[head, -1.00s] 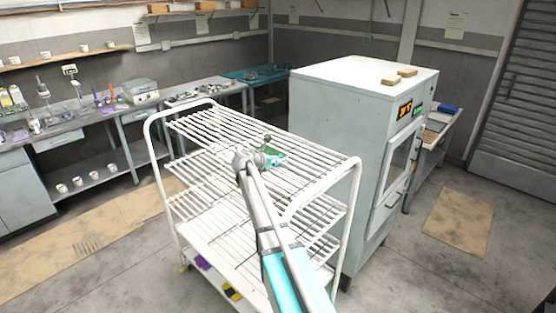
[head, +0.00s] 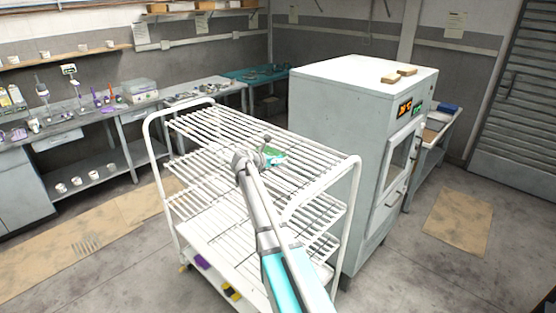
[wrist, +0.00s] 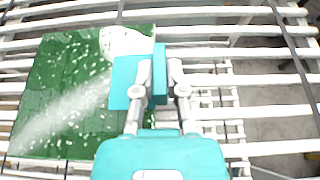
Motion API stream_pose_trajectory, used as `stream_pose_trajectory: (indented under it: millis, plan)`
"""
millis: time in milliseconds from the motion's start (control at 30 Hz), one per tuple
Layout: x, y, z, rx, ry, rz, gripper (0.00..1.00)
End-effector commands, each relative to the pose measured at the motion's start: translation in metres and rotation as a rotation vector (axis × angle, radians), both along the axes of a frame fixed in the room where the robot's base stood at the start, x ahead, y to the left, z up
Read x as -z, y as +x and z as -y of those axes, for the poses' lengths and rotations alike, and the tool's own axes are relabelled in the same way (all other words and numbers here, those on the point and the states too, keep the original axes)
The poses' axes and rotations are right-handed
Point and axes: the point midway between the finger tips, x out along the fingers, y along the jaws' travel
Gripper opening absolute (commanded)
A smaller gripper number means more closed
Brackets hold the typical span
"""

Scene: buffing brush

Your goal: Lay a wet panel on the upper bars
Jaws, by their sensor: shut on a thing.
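A green panel (wrist: 70,95) speckled with white drops shows in the wrist view, flat over white bars. A pale streak and a white patch cross its face. My teal gripper (wrist: 155,80) is shut on its right edge. In the head view the gripper (head: 264,159) and a small part of the panel (head: 276,153) show over the upper bars (head: 225,127) of the white rack. Most of the panel is hidden behind my arm there. I cannot tell whether the panel touches the bars or hangs just above them.
Lower shelves of bars (head: 195,182) lie under the top level. A raised white end frame (head: 357,190) bounds the rack on the right. A tall grey cabinet (head: 340,115) stands close behind it. The upper bars around the panel look bare.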

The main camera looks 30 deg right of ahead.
Motion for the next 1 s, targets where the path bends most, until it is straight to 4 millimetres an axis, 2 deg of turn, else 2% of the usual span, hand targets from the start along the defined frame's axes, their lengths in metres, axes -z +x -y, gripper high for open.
stream_pose_trajectory:
  millis: [267,300,500,1000]
  plan:
    - [0.0047,0.0002,-0.0005,-0.001,0.000,0.000,0.00]
    - [0.0047,0.0002,-0.0005,-0.001,0.000,0.000,0.18]
    - [0.0041,0.0003,-0.0008,-0.001,0.000,0.000,0.55]
    - [0.0037,-0.0012,-0.0028,0.005,0.006,0.007,0.56]
